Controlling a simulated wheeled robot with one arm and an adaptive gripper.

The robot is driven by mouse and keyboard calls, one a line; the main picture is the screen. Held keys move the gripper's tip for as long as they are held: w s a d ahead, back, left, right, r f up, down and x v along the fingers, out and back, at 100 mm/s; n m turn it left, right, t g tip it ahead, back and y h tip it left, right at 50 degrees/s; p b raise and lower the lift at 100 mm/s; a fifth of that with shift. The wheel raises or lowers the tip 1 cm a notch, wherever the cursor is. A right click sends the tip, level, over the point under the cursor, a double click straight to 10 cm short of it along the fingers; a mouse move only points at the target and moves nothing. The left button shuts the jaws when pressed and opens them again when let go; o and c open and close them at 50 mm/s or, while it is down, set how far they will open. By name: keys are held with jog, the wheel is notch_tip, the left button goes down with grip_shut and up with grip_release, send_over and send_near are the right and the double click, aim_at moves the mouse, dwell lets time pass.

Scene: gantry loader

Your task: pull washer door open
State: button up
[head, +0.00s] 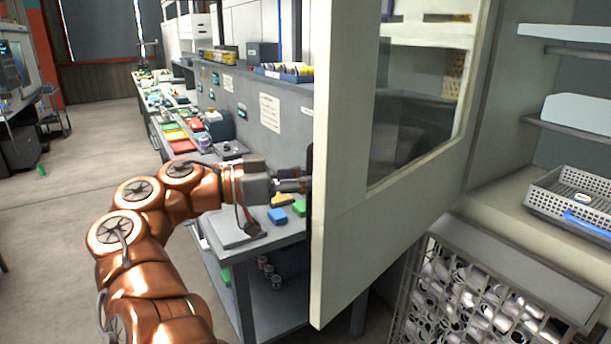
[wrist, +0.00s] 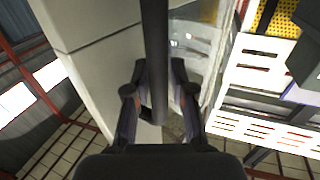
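The washer door (head: 345,235) is a pale panel with a window, standing swung out across the middle of the head view. The compartment to its right is exposed. A dark upright handle bar (head: 309,160) runs along the door's left side, mostly hidden by the door's edge. My gripper (head: 305,184) reaches it from the left. In the wrist view the dark handle bar (wrist: 154,40) passes between the two fingers of my gripper (wrist: 157,75), which look closed against its sides. The pale door panel (wrist: 95,65) lies behind the bar.
A grey basket (head: 570,203) sits inside at right, and a crate of metal parts (head: 470,300) stands below. A long workbench (head: 272,240) with coloured blocks and trays lies behind my arm, close to the door. The floor (head: 60,200) at left is mostly clear.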

jog(key=shift+o, duration=0.8)
jog(key=shift+d, duration=0.3)
jog(key=shift+o, duration=0.7)
jog(key=shift+s+a+r, duration=0.1)
jog(key=shift+a, duration=0.1)
jog(key=shift+a+r, duration=0.1)
jog(key=shift+a, duration=0.1)
